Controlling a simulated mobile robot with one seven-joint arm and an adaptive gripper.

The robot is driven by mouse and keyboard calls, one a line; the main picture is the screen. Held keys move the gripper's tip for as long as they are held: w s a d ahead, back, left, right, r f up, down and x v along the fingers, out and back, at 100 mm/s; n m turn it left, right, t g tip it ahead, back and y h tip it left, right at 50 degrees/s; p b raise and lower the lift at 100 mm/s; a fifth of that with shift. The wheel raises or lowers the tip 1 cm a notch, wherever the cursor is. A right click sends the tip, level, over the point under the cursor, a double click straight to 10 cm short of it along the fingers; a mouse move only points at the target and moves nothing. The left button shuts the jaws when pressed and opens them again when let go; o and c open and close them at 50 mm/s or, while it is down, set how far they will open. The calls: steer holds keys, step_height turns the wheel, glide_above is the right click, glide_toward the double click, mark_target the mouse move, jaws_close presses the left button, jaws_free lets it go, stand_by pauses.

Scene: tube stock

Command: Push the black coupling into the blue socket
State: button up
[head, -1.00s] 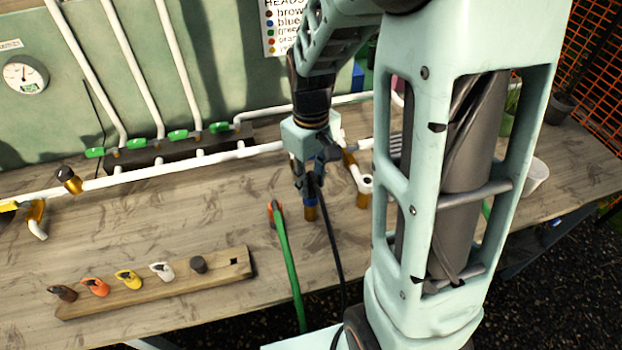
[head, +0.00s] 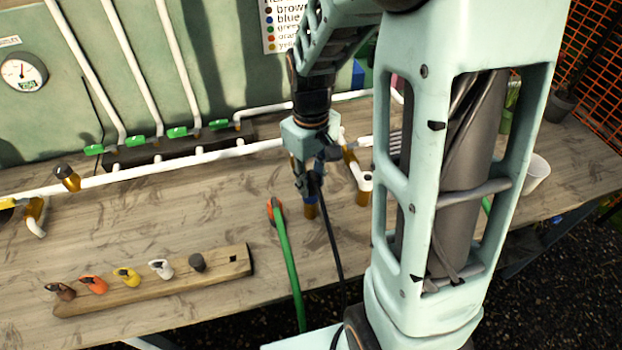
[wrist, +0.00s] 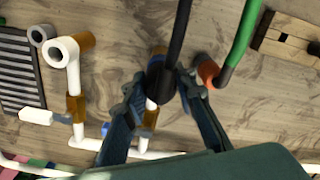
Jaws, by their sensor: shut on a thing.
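My gripper (head: 308,178) points down at the bench and is shut on the black coupling (wrist: 158,82) at the end of a black hose (wrist: 183,25). In the head view the fingers mostly hide the coupling. The blue socket (head: 309,199), a blue ring on an upright brass-coloured stub, is directly below the fingertips.
A green hose (head: 289,265) with an orange end lies close left of the gripper. A wooden rack (head: 160,290) with several coloured pieces stands at the front left. White piping (head: 150,172) runs along the back, and a white elbow with brass fittings (wrist: 72,105) is close to the socket.

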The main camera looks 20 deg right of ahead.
steer(key=shift+f, duration=0.1)
steer(key=o, duration=1.2)
